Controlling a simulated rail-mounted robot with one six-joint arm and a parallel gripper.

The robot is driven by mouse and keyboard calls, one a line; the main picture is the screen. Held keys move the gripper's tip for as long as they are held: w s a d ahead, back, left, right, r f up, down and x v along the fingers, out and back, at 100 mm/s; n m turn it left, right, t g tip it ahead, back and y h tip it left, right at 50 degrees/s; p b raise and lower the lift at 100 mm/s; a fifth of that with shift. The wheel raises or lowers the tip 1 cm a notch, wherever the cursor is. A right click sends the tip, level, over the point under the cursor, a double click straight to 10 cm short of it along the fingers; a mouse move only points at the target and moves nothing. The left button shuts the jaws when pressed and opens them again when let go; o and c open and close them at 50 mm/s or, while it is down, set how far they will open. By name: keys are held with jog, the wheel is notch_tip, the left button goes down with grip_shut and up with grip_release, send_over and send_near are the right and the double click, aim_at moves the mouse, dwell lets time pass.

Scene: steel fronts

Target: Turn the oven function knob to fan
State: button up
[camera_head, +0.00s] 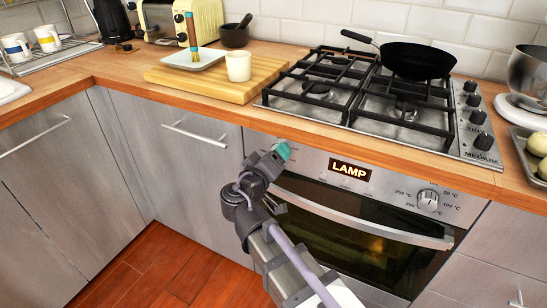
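The oven (345,235) is set under the counter, with a steel control panel and a dark glass door that is shut. Its display (350,170) reads "LAMP", and a warm glow shows behind the glass. The knob to the right of the display (428,200) has temperature marks around it. The function knob is not visible; my arm's end covers the left part of the panel. My gripper (281,152) has a teal tip and is in front of that left part. Whether it touches a knob, and whether its fingers are open or shut, cannot be told.
The oven door handle (365,222) runs just below the panel, close to my arm. Above is the gas hob (375,100) with a black pan (417,60) and its own knobs (478,117). A wooden board (215,82) lies on the counter. The floor at lower left is clear.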

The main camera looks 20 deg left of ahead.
jog(key=s+a, duration=0.2)
jog(key=s, duration=0.8)
jog(key=shift+s+r, duration=0.2)
jog(key=shift+s, duration=0.15)
